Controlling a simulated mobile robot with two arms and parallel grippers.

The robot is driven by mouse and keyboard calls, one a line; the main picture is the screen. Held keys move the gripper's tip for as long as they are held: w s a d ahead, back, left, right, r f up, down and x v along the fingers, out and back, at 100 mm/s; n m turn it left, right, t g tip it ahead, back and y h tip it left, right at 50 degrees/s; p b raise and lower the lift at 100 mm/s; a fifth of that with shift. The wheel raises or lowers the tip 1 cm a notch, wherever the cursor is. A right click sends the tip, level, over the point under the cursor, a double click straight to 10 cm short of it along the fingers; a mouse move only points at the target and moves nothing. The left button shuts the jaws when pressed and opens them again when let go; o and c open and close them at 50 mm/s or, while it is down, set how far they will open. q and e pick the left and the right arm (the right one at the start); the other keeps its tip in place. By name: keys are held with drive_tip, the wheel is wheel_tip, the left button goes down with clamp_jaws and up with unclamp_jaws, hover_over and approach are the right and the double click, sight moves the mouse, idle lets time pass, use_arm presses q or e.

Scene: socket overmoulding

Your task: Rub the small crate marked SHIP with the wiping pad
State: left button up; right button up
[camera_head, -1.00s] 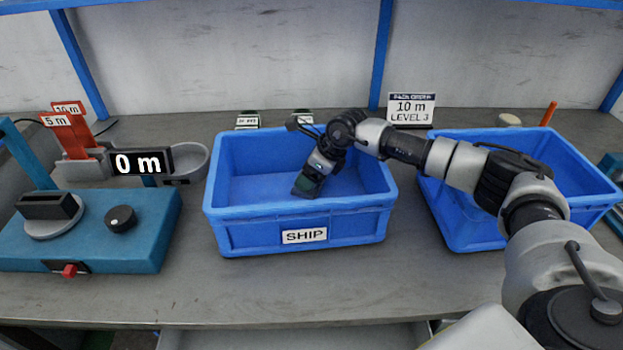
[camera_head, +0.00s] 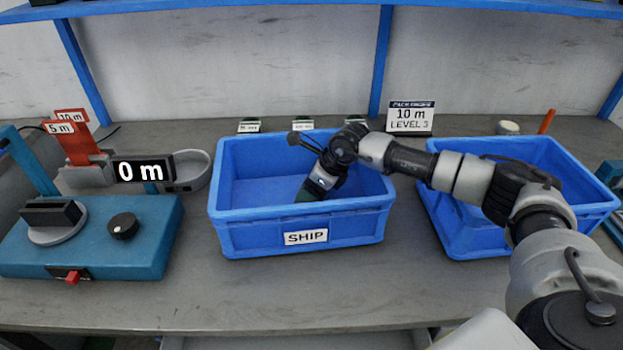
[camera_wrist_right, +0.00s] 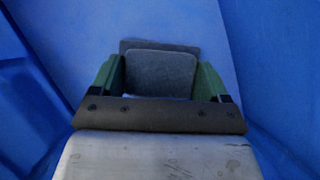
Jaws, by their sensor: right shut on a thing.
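The small blue crate marked SHIP (camera_head: 240,238) stands upright on the bench in the middle of the head view. My right gripper (camera_head: 306,196) reaches down inside it, near the front wall and right of its middle. In the right wrist view my right gripper (camera_wrist_right: 160,80) is shut on the grey wiping pad (camera_wrist_right: 160,72), with a green finger on each side. Blue crate surfaces surround the pad there. Whether the pad touches the crate I cannot tell. In the head view the pad is hidden behind the front wall. My left gripper is not in view.
A second blue crate (camera_head: 451,230) stands to the right, under my right arm. A teal machine (camera_head: 150,240) with a knob and a "0 m" display (camera_head: 143,169) is at left. A sign reading 10 m LEVEL 3 (camera_head: 410,117) stands behind. The bench front (camera_head: 300,295) is clear.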

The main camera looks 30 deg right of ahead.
drive_tip(key=shift+r+p, duration=2)
drive_tip(key=shift+r, duration=0.95)
drive_tip(key=shift+r+p, duration=0.95)
drive_tip(key=shift+r, duration=0.55)
